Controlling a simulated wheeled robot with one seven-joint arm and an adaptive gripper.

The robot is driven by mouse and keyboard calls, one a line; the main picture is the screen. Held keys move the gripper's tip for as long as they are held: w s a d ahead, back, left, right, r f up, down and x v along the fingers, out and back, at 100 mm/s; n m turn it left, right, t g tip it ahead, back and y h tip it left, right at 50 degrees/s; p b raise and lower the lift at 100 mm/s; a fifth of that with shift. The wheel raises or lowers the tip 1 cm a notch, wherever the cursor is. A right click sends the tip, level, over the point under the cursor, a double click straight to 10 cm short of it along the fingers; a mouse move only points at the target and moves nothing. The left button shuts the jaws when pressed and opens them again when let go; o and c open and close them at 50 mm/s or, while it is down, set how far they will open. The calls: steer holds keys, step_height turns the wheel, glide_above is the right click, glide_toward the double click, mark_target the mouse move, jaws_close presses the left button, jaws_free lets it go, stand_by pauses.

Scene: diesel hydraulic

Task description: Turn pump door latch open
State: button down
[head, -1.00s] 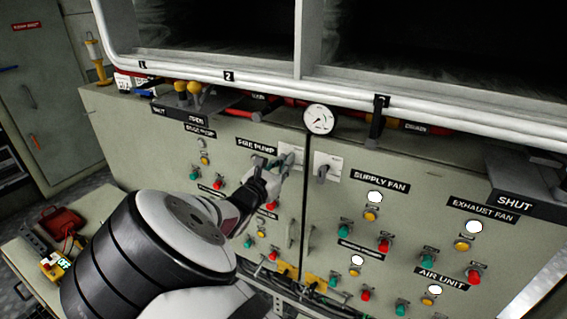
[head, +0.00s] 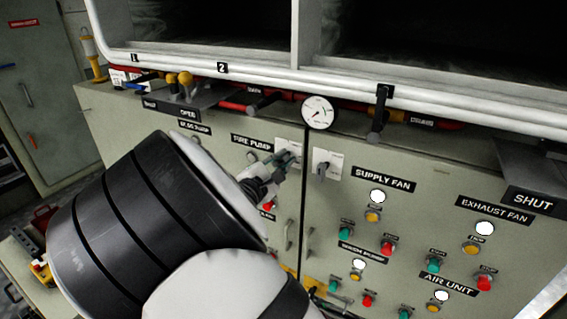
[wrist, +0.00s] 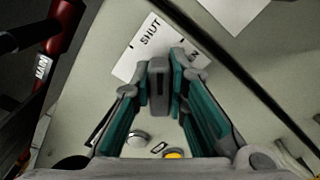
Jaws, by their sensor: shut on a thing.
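The pump door latch (wrist: 158,88) is a grey handle on a white plate (wrist: 146,46) marked SHUT, with a second word partly hidden by a finger. In the head view its plate (head: 284,146) sits right of the FIRE PUMP label, near the panel's top edge. My gripper (wrist: 160,82), with teal-lined fingers, is shut on the latch handle, one finger on each side. In the head view my gripper (head: 284,163) reaches the latch from the lower left and hides most of the handle.
A second grey latch (head: 322,170) on a white plate is close on the right, across the door seam. A gauge (head: 319,113) and white pipes (head: 300,75) run above. Buttons and lamps fill the panel (head: 440,190). A red pipe (wrist: 62,28) shows left in the wrist view.

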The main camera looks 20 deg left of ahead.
steer(key=m+b, duration=0.4)
steer(key=shift+w+f, duration=0.1)
steer(key=shift+f, duration=0.25)
steer(key=m+b, duration=0.3)
steer(key=b, duration=0.1)
steer(key=shift+r, duration=0.1)
steer(key=shift+m, duration=0.3)
steer(key=c, duration=1.6)
jaws_free()
steer(key=shift+o, duration=0.2)
steer(key=shift+s+r+p, duration=0.2)
steer(key=shift+p, duration=0.2)
